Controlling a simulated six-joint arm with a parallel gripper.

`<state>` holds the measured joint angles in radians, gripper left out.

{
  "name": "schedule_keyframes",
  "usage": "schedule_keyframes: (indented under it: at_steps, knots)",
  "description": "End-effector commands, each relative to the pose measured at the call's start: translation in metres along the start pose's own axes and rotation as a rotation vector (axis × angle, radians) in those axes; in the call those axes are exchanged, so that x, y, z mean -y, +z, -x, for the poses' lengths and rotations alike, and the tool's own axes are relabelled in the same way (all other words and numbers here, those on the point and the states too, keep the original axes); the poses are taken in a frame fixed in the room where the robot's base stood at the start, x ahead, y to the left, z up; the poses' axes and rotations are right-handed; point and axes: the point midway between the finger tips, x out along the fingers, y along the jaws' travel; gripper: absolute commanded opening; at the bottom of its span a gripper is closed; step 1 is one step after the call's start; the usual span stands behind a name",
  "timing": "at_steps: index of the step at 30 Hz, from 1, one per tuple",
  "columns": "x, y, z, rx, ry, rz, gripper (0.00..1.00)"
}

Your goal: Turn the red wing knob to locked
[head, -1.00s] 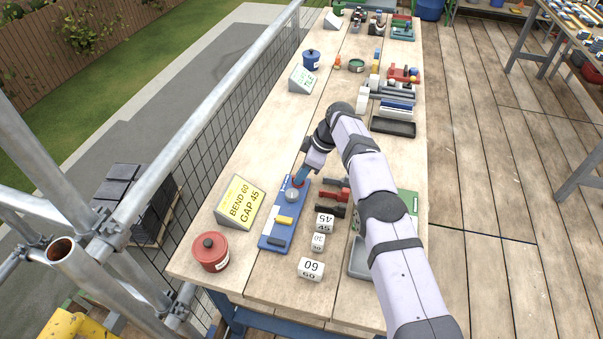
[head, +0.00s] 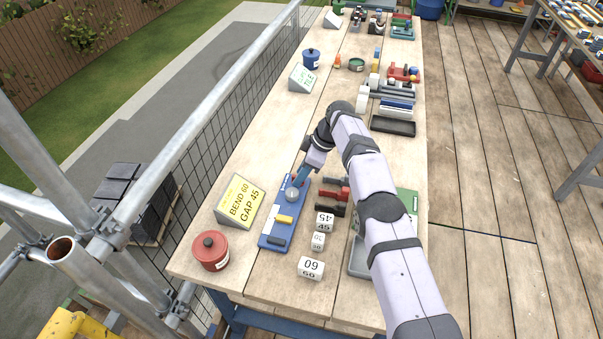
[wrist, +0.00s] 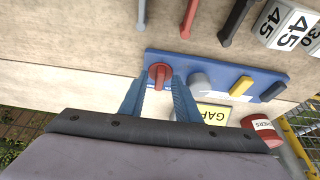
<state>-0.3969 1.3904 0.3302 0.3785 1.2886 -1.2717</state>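The red wing knob (wrist: 160,73) sits at the left end of a blue board (wrist: 219,72) in the wrist view. Its raised wing points roughly up and down in that picture. My gripper (wrist: 158,82) is open, with one blue finger on each side of the knob and gaps between. I cannot tell whether the fingertips reach down beside the wing. In the head view my gripper (head: 298,182) is over the far end of the blue board (head: 270,239) and mostly hides the knob. The locked mark cannot be read.

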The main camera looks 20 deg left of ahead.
Motion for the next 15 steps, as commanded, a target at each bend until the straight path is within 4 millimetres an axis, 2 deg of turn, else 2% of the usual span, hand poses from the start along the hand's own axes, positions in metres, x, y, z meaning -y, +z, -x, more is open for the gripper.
schedule_keyframes:
  at_steps: [8, 15]
  knots:
    - [-0.001, 0.0, 0.017, -0.001, 0.002, -0.001, 0.3]
    - [-0.001, 0.001, 0.049, -0.001, 0.004, 0.0, 0.3]
